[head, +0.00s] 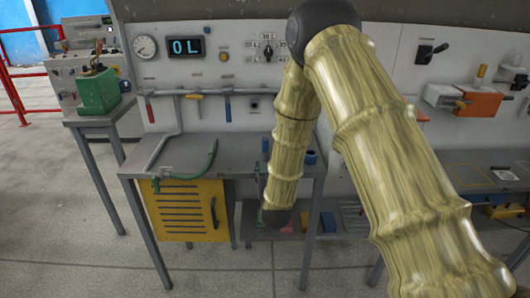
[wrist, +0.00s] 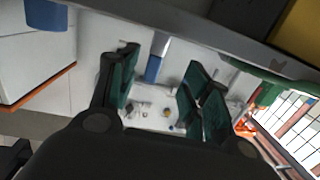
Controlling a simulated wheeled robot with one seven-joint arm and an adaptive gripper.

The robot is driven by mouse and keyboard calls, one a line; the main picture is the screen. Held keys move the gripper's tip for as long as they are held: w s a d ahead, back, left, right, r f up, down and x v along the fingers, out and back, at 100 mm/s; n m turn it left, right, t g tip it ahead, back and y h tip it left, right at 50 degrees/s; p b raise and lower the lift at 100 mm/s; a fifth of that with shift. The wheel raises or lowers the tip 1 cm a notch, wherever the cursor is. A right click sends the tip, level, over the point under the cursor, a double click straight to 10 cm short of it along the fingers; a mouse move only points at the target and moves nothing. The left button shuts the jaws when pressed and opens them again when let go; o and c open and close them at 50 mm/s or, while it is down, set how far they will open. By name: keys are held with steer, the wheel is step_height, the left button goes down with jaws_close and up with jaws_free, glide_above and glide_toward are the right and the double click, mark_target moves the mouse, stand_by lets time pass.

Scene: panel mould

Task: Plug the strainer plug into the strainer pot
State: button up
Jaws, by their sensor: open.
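My gripper (wrist: 160,95) is open in the wrist view, its two dark green fingers spread apart with nothing held between them. Beyond the fingers is a pale surface with several small parts, too small to name. In the head view my arm hangs in front of the workbench and hides part of it, and the gripper is not clear there. I cannot pick out the strainer plug or the strainer pot with certainty. A small blue cylinder (head: 310,157) stands at the right end of the bench, beside my arm.
The grey workbench (head: 183,153) carries a bent grey pipe (head: 161,150) and a green curved handle or hose (head: 205,163). A yellow louvred cabinet (head: 185,211) hangs below. Tools hang on the wall panel (head: 180,75) behind. Open floor (head: 50,210) lies to the left.

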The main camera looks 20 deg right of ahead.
mark_target(266, 144)
steer(key=shift+t+h, duration=0.3)
steer(key=shift+t, duration=0.2)
steer(key=w+r, duration=0.1)
steer(key=w, duration=0.1)
steer(key=w+r, duration=0.1)
steer(key=w, duration=0.1)
steer(key=w+d+r+p, duration=0.1)
steer(key=w, duration=0.1)
steer(key=shift+w+r, duration=0.15)
steer(key=shift+d+r+p+x, duration=0.15)
steer(key=shift+p+x, duration=0.3)
steer(key=shift+x, duration=0.9)
steer(key=shift+d+r+p+x, duration=0.15)
steer(key=shift+p+x, duration=0.25)
steer(key=shift+x, duration=0.9)
steer(key=shift+w, duration=0.3)
jaws_close()
